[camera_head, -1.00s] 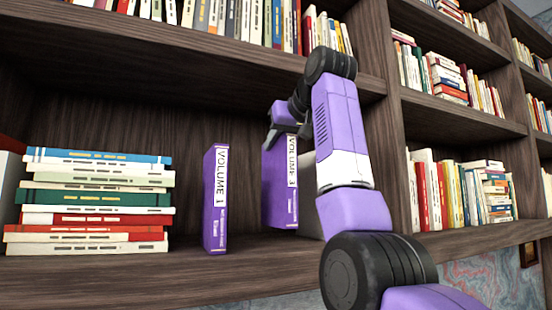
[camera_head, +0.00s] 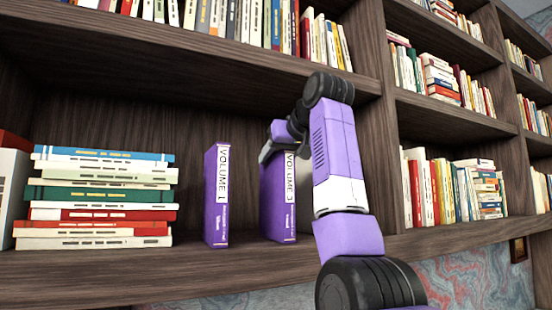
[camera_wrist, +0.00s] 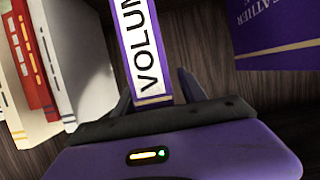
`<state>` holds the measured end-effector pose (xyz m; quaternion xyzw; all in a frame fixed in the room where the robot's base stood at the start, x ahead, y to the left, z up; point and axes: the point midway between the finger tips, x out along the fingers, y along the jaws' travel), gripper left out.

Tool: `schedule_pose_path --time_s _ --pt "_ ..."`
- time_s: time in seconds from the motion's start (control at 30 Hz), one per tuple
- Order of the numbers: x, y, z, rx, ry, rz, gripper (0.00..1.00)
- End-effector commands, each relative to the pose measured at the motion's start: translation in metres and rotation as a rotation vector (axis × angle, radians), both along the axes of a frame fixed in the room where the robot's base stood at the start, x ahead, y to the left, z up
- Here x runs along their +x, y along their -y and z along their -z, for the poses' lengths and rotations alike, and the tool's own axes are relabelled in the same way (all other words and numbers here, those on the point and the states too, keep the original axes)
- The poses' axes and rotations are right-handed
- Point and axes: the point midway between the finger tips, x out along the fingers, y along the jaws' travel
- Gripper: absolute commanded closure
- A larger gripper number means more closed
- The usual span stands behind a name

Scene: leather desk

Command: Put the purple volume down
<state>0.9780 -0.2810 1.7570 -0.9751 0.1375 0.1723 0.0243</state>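The purple volume (camera_head: 277,195), with a white spine label reading VOLUME 3, stands upright with its base on the shelf. My gripper (camera_head: 285,153) is at its upper part, partly hidden by my arm. In the wrist view, my gripper (camera_wrist: 157,88) has one finger on each side of the volume's spine (camera_wrist: 150,97). A gap shows between the right finger and the book, so the fingers look open around it. A second purple book, VOLUME 1 (camera_head: 216,195), stands upright to the left, apart from it.
A stack of flat-lying books (camera_head: 100,198) fills the shelf's left part. The shelf (camera_head: 120,275) has a bare front strip and a bare gap between the two purple volumes. In the wrist view, upright white and red books (camera_wrist: 65,60) stand at left. A divider (camera_head: 385,150) rises right of my arm.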

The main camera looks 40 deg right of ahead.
Motion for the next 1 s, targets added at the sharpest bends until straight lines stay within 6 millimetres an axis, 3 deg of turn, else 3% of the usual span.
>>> schedule_pose_path --time_s 0.27,0.8,1.0 --pt "-0.003 -0.001 -0.003 0.0 0.001 0.0 0.51" --pt "-0.09 -0.026 -0.034 -0.001 0.003 0.0 0.51" --pt "-0.106 -0.03 -0.042 0.0 0.001 0.0 0.51"
